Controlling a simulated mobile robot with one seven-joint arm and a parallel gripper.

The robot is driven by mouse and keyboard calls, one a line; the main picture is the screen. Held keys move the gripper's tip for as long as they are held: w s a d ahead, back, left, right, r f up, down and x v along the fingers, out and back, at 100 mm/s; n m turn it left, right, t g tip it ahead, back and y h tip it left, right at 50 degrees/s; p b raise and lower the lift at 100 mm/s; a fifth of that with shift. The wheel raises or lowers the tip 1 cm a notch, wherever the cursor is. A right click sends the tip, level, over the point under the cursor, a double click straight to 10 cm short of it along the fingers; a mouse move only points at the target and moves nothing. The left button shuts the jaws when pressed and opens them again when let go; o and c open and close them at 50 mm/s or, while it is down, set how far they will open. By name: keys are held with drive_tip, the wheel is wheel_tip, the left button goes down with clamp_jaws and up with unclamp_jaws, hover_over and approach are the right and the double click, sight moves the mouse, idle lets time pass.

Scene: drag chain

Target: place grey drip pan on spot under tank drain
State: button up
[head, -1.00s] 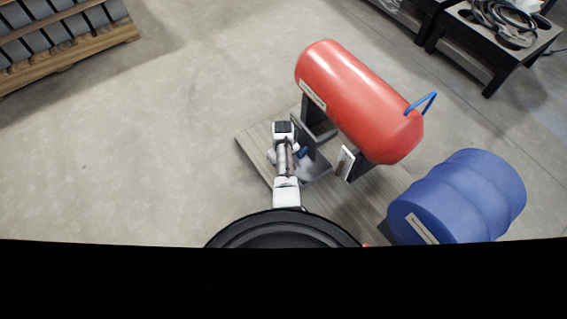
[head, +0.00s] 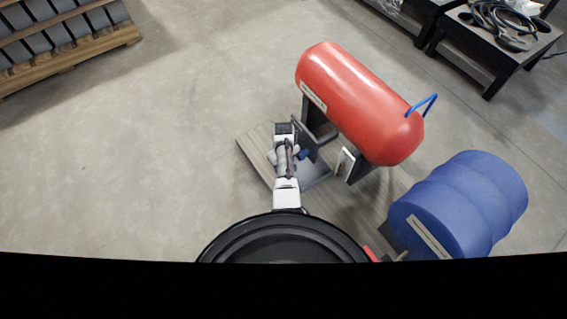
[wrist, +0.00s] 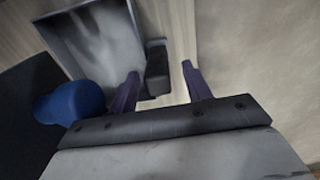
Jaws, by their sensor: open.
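The grey drip pan (wrist: 97,42) lies at the upper left of the wrist view, a shallow tray with raised walls and a dark block-like handle (wrist: 157,68) on its side. My gripper (wrist: 160,71) is open, with one purple finger on each side of the handle; I cannot tell whether either touches it. In the head view the pan (head: 318,174) shows only partly beside my arm, on the wooden platform (head: 254,149). The red tank (head: 358,100) lies on dark supports beyond it. A blue cylindrical part (wrist: 70,103), perhaps the drain, is left of my gripper. The spot itself is not distinguishable.
A blue drum (head: 460,205) lies at the right end of the platform. A black table with coiled cables (head: 505,25) stands at the upper right, and a wooden rack (head: 65,35) at the upper left. The floor left of the platform is clear.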

drive_tip(key=shift+s+p, duration=0.3)
drive_tip(key=shift+p, duration=0.25)
wheel_tip(320, 180, up, 12)
drive_tip(key=p, duration=0.3)
drive_tip(key=shift+w+r+p, duration=0.15)
drive_tip(key=shift+r+p, duration=0.05)
drive_tip(key=shift+p, duration=0.2)
